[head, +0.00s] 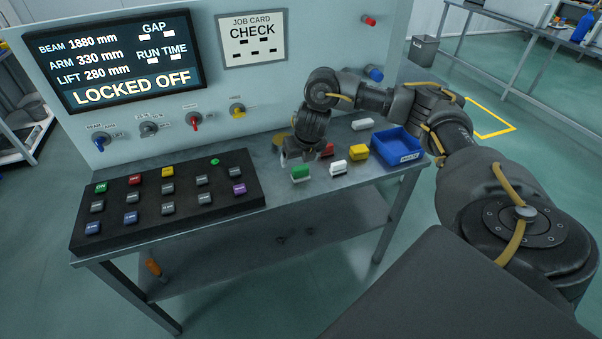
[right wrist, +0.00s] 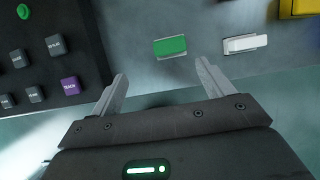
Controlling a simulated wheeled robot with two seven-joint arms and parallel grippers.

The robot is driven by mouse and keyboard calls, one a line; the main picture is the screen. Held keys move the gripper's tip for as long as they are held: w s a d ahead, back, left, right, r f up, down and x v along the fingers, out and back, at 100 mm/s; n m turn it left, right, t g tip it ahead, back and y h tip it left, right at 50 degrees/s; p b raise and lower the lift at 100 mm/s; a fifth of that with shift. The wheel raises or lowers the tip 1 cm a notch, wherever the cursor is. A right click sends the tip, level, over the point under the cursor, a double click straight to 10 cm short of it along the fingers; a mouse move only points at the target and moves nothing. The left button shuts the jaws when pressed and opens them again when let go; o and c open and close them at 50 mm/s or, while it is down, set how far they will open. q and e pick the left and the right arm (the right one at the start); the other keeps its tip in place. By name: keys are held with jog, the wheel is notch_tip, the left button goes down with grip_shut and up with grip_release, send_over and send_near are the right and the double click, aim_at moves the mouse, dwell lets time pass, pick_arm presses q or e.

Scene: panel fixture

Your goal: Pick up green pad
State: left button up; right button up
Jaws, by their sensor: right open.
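The green pad (head: 300,172) is a small block with a green top and a pale lower part, lying on the metal table to the right of the black button panel. It also shows in the right wrist view (right wrist: 170,46), a little beyond the fingertips and nearer the right finger. My right gripper (head: 299,155) is above the table just behind the green pad in the head view. In the right wrist view its two fingers (right wrist: 161,70) are spread apart with nothing between them. My left gripper is not in view.
A white pad (head: 338,167), a yellow block (head: 358,151), a red pad (head: 327,150) and another white pad (head: 362,124) lie nearby. A blue tray (head: 398,152) stands at the table's right end. The black button panel (head: 245,196) is to the left. An upright panel rises behind.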

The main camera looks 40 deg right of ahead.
aim_at(301, 168)
jog(key=f, duration=0.1)
jog(key=w+d+f+b, duration=0.1)
jog(key=f+b, duration=0.1)
jog(key=shift+w+d+f, duration=0.2)
jog(key=shift+d+f, duration=0.1)
jog(key=shift+f, duration=0.1)
jog(key=shift+w+d+f+b, duration=0.1)
jog(key=shift+w+f+b, duration=0.2)
jog(key=shift+f+b, duration=0.1)
jog(key=x, duration=0.1)
jog(key=b+x, duration=0.1)
jog(key=x, duration=0.1)
jog(key=b+x, duration=0.1)
jog(key=x, duration=0.1)
jog(key=shift+s+d+f, duration=0.15)
jog(key=shift+s+d, duration=0.05)
jog(key=shift+d, duration=0.15)
jog(key=c, duration=1.1)
jog(key=shift+r, duration=0.2)
